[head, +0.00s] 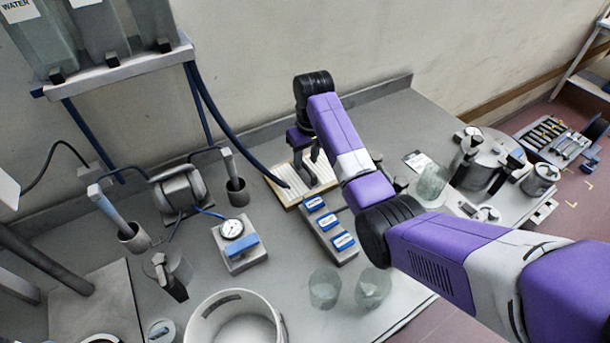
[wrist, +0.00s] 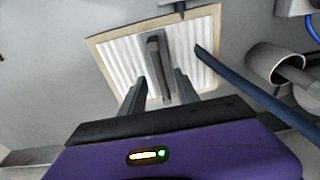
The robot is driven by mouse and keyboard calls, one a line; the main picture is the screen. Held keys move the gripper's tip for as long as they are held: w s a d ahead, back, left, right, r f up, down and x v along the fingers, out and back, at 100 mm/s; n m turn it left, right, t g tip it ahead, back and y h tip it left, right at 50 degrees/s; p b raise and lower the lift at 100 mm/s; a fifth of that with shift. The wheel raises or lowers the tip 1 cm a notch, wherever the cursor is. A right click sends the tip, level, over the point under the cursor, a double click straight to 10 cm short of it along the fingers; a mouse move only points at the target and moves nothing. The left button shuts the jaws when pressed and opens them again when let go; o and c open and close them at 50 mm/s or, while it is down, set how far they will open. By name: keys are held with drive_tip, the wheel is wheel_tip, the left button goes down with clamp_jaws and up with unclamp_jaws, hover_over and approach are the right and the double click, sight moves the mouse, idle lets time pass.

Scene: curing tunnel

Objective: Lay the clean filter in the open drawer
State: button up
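The filter is a white pleated panel in a pale tan frame (head: 294,191). It lies flat on the grey bench near the wall. In the wrist view the filter (wrist: 206,45) fills the upper middle, with a grey upright bar (wrist: 156,62) across its centre. My gripper (head: 308,163) reaches down over the filter. In the wrist view my gripper (wrist: 160,78) is open, one finger on each side of the bar, with gaps visible. I cannot make out an open drawer for certain.
A tool-filled tray (head: 560,140) stands at the far right beyond the bench. A block with blue-labelled pieces (head: 328,228) sits in front of the filter. A gauge box (head: 240,245), glass beakers (head: 324,287) and a white bucket (head: 232,318) stand nearby. A dark hose (wrist: 240,85) crosses close by.

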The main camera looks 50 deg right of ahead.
sight(305, 165)
drive_tip(key=shift+w+f, duration=0.15)
drive_tip(key=shift+f, duration=0.8)
drive_tip(key=shift+w+f, duration=0.1)
drive_tip(key=shift+f, duration=0.8)
clamp_jaws()
drive_tip(key=shift+r, duration=0.1)
